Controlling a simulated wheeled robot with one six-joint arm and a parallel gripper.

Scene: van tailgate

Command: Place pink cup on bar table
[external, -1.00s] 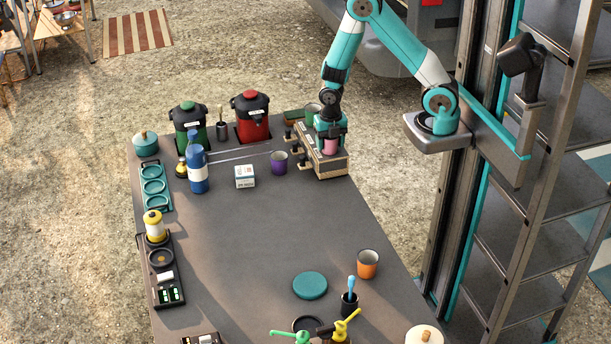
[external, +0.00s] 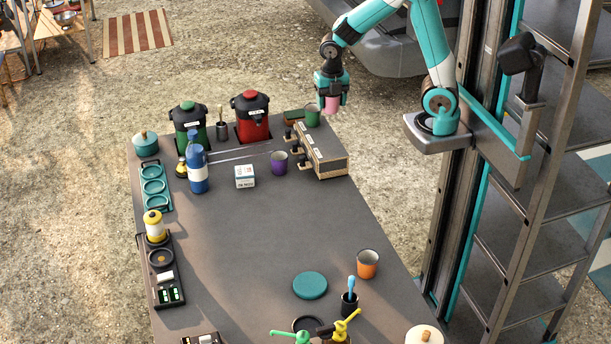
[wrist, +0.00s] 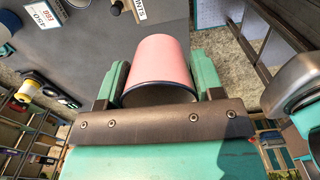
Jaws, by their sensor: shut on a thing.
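My gripper (external: 331,102) is shut on the pink cup (external: 332,104) and holds it in the air beyond the far right end of the dark table (external: 260,230). In the wrist view the pink cup (wrist: 158,62) sits between the two teal fingers, its dark-edged rim toward the palm. The cup is clear of the wooden box with knobs (external: 322,152) and the green cup (external: 313,115). Which surface is the bar table cannot be told for sure; the dark table is the large one in view.
A purple cup (external: 279,163), a white box (external: 244,176) and a blue bottle (external: 196,165) stand near the far end. Red (external: 250,117) and green (external: 190,130) dispensers stand behind them. An orange cup (external: 367,263) is near the right edge. The table's middle is clear.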

